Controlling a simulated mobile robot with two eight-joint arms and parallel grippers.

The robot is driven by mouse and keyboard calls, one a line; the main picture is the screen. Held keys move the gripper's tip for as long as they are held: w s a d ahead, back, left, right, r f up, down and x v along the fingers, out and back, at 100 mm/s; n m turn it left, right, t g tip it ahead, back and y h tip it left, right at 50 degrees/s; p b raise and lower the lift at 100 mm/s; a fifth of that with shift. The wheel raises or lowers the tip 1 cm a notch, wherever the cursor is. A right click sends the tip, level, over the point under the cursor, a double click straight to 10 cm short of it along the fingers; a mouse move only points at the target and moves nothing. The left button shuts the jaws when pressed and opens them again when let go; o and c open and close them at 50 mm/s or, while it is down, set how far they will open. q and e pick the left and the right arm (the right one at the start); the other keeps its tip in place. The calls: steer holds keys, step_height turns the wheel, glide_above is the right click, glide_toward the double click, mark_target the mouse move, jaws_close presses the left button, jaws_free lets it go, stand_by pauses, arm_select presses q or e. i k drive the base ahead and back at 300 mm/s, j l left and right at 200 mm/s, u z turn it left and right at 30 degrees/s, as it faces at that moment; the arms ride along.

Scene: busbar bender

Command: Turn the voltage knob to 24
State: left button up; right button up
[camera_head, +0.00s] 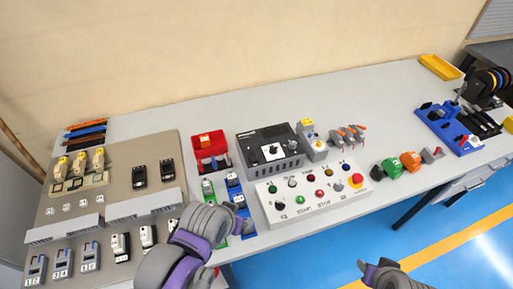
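A dark power supply box (270,146) stands near the middle of the bench, with a pale dial or knob (272,149) on its top face. Its markings are too small to read, so I cannot tell its setting. In front is a light grey control panel (312,193) with coloured buttons and a black selector knob (280,205). My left arm rises at the bottom, left of the panel; its gripper fingers are not clearly visible. My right gripper (366,267) is low at the bottom, in front of the bench and apart from everything; its opening is unclear.
A red bin (209,145) and blue-and-green parts stand left of the box. Grey clamps with orange tops (347,135) stand right of it. A grey board (110,190) with breakers fills the left.

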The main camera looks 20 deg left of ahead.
mark_target(274, 150)
steer(key=i+l+u, duration=0.15)
steer(key=l+u, duration=0.15)
steer(key=u, duration=0.15)
steer(key=i+l+u, duration=0.1)
steer(key=l+u, duration=0.2)
steer(key=u, duration=0.15)
steer(key=l+u, duration=0.4)
